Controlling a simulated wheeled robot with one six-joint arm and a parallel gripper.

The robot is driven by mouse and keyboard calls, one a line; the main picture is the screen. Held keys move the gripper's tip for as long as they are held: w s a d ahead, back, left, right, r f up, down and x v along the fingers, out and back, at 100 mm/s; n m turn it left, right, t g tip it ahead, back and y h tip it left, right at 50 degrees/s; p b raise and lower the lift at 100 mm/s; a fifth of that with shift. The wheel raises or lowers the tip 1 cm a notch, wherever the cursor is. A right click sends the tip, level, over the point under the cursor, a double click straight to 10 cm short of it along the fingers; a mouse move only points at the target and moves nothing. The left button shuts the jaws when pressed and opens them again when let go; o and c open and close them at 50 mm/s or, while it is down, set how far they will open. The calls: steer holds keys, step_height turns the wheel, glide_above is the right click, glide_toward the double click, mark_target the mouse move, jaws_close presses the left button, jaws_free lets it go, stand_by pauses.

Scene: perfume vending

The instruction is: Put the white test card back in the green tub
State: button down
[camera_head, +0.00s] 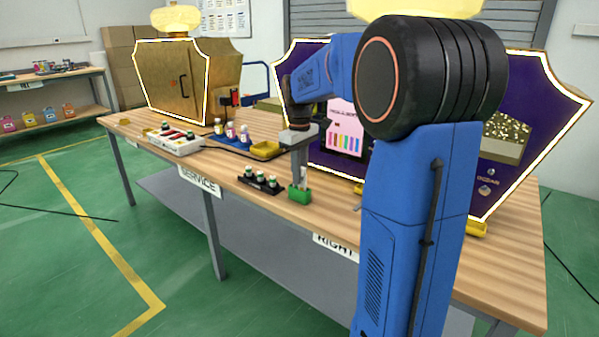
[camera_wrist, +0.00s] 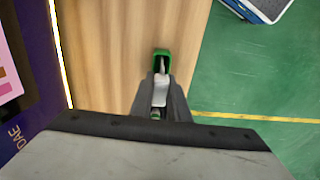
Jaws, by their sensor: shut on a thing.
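The green tub (camera_head: 299,196) stands near the front edge of the long wooden table. My gripper (camera_head: 297,178) points down directly over it and is shut on the white test card (camera_head: 304,179). In the wrist view the card (camera_wrist: 160,92) shows pale between the two dark fingers (camera_wrist: 161,96). The tub's green rim (camera_wrist: 161,52) shows just beyond the fingertips, with more green between the fingers. The card's lower end is at the tub's mouth; I cannot tell how far inside it is. The fingers hide part of the tub.
A black rack (camera_head: 260,181) with several small bottles stands left of the tub. A purple display (camera_head: 520,140) rises behind, with a pink card stand (camera_head: 345,128) near my arm. A yellow tray (camera_head: 265,150) lies farther back. Bare wood lies in front of the rack.

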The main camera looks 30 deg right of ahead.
steer(key=shift+f, duration=0.45)
steer(key=c, duration=1)
jaws_free()
steer(key=shift+r, duration=1.1)
steer(key=shift+r, duration=3.9)
